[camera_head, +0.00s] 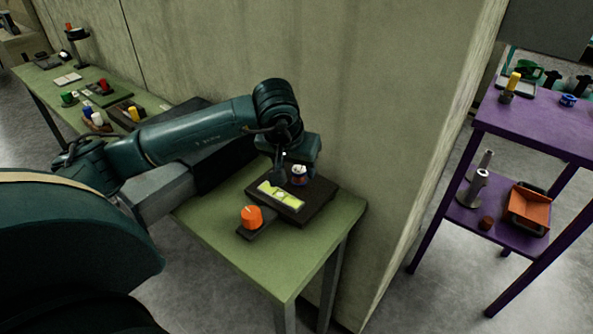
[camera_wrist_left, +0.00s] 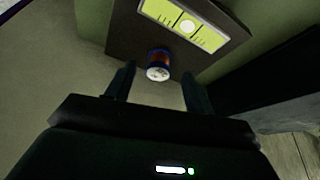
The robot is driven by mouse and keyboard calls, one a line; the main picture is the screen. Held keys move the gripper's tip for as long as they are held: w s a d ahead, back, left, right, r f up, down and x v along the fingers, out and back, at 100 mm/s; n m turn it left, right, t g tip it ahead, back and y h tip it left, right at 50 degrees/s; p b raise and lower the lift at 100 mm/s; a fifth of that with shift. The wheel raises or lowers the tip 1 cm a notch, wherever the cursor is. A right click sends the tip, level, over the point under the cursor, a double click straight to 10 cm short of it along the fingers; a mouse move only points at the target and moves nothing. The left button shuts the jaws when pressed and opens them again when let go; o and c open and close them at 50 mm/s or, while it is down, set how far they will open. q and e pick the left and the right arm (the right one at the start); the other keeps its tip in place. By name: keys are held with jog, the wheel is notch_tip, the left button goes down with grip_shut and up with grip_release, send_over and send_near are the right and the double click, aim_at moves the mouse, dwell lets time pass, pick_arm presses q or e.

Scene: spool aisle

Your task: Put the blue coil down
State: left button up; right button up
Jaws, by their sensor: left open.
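The blue coil (camera_head: 299,174) is a small blue spool with a whitish end and a bit of red. It sits on the dark board (camera_head: 318,205) on the green table, and shows in the left wrist view (camera_wrist_left: 158,66) with its pale end towards the camera. My left gripper (camera_head: 289,174) is over the board at the coil. In the left wrist view its fingers (camera_wrist_left: 157,78) are apart, with the coil between or just beyond the tips and a gap on each side. The coil's far side is hidden. My right gripper is not in view.
A yellow-green level-like block (camera_head: 281,195) lies on the board near the coil. An orange knob-like piece (camera_head: 252,216) stands at the front left. A concrete wall (camera_head: 380,100) is close behind. A purple shelf (camera_head: 535,128) with several items stands at right.

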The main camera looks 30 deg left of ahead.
pick_arm(q)
jog(key=v, duration=0.8)
jog(key=shift+s+r, duration=0.15)
jog(key=shift+r, duration=0.25)
